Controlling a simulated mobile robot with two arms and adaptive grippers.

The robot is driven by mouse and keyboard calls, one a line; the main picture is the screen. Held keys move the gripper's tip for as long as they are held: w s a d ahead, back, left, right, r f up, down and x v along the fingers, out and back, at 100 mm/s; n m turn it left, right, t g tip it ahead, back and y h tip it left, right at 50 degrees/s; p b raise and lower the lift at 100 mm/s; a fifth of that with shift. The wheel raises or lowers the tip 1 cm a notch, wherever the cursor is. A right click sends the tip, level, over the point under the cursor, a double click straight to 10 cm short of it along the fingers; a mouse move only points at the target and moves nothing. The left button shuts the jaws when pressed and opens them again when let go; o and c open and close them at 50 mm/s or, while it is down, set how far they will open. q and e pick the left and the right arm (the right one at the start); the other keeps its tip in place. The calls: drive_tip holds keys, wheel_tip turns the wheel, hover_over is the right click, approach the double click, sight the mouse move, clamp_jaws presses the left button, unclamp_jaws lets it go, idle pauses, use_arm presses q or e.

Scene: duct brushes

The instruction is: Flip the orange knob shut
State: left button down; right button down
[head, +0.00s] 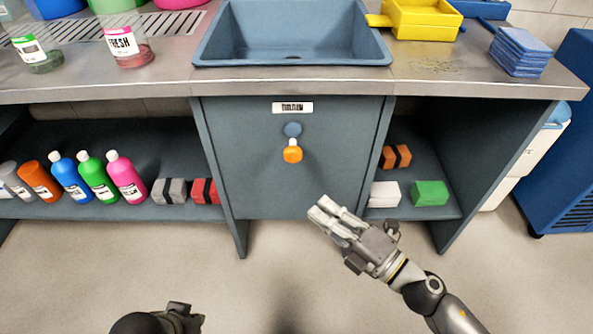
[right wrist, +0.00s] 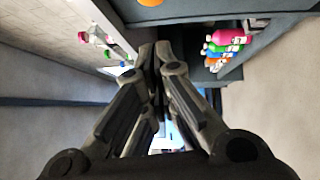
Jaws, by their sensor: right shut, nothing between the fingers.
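The orange knob (head: 292,151) is on the front of the grey-blue cabinet panel (head: 250,180) under the sink. It hangs just below a round blue mount (head: 292,130), with a pale neck between them. My right gripper (head: 318,208) is shut and empty, below and to the right of the knob and apart from it. Its closed fingers also show in the right wrist view (right wrist: 161,55). An orange patch at that view's top edge may be the knob; too little shows to tell. My left gripper (head: 186,312) shows only partly at the bottom edge of the head view.
A blue sink (head: 290,35) is set in the counter above the panel. Several bottles (head: 82,178) stand on the left open shelf. A white block (head: 384,194) and a green block (head: 430,193) are on the right shelf. The floor in front is clear.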

sight(299, 160)
drive_tip(key=w+a+r+p, duration=0.1)
drive_tip(key=w+a, duration=0.4)
drive_tip(key=w, duration=0.4)
drive_tip(key=shift+a, duration=0.25)
drive_tip(key=shift+w, duration=0.1)
drive_tip(key=w, duration=0.4)
drive_tip(key=shift+w, duration=0.25)
drive_tip(key=shift+d+r, duration=0.1)
drive_tip(key=shift+r, duration=0.05)
